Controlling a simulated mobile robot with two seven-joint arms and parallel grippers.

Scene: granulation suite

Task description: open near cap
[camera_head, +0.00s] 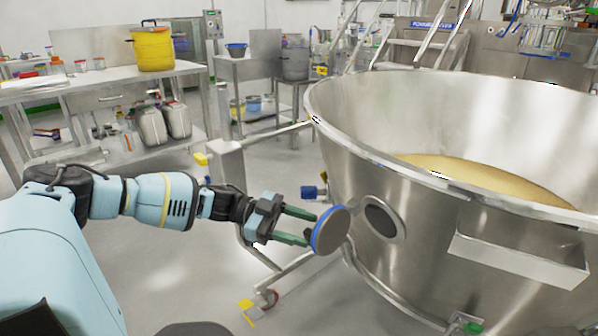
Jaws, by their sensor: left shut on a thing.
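A large steel bowl (430,205) with tan powder inside fills the right side of the head view. Its wall has a round port (383,218) with a dark opening and a steel rim. A round grey cap (331,231) with a blue edge stands off to the left of the port, swung out from the bowl. My left gripper (306,227) reaches in from the left, its green fingers shut on the cap. The exact contact of the fingertips behind the cap is partly hidden. My right gripper is out of view.
A steel frame (228,165) with a handle bar stands left of the bowl, behind my left arm. A steel box-like ledge (520,262) sticks out from the bowl's wall at right. A bench (110,82) with a yellow pot (153,50) stands at back left. Grey floor is open below my arm.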

